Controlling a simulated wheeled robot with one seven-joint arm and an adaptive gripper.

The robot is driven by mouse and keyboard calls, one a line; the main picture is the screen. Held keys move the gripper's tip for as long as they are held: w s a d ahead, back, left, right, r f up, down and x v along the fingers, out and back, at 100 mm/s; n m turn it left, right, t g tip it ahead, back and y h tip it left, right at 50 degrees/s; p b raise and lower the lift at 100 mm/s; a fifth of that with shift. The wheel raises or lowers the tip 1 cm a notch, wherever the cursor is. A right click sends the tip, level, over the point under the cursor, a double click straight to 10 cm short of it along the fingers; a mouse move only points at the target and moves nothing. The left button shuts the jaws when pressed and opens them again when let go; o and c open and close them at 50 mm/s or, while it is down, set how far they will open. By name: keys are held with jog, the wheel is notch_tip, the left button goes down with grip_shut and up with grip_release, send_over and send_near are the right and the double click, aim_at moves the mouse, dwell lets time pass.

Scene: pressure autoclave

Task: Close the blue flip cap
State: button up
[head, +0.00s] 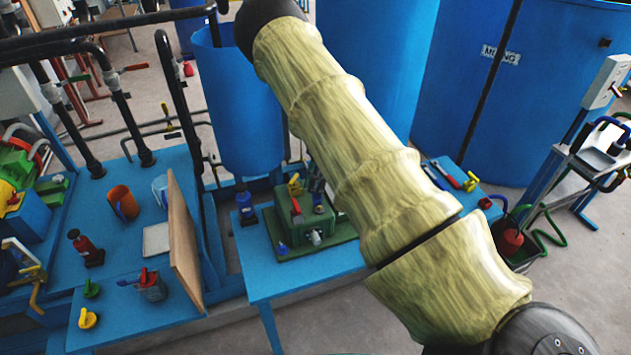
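A small dark blue bottle-like item (246,208) stands on the left part of the blue bench (262,280). A small blue piece (282,249) sits at the front left of the green machine base (300,236). I cannot tell which of these, if either, is the blue flip cap, or whether a cap stands open; they are too small. My arm crosses the view from lower right to the top and hides part of the bench. My gripper is not in view.
The green machine carries a red lever (296,205) and a yellow handle (295,184). A wooden board (184,235) stands upright on the left bench, near an orange cup (123,203). Large blue tanks (240,110) stand behind. The bench's front left is clear.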

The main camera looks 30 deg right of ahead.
grip_shut()
jog(key=shift+s+r+t, duration=0.15)
jog(key=shift+t, duration=0.15)
dwell(1.0)
